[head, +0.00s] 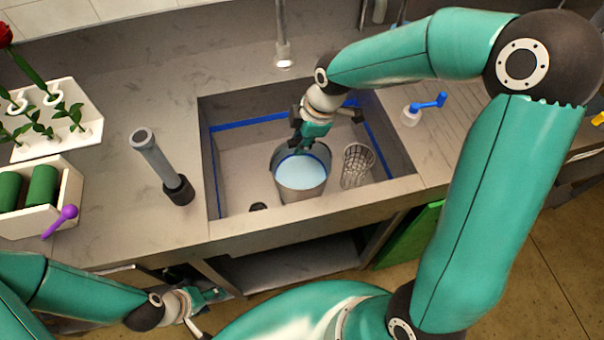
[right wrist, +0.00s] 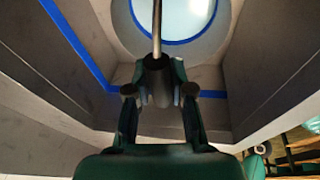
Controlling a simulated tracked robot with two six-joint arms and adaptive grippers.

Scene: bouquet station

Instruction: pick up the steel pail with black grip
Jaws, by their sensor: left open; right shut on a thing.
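The steel pail (head: 302,194) is in the sink, with pale blue water in it and a blue line around its inside. It looks upright; I cannot tell whether its base touches the sink floor. My right gripper (head: 306,146) is over the pail's back rim. In the right wrist view my right gripper (right wrist: 160,94) is shut on the black grip (right wrist: 156,78) of the pail's thin handle, which runs across the water. My left gripper (head: 212,295) is open and empty, low in front of the counter, well away from the pail.
A wire basket (head: 357,166) stands close right of the pail in the sink (head: 235,165). A faucet (head: 283,50) is behind. A grey tube (head: 160,165) stands left on the counter, near white flower holders (head: 75,140).

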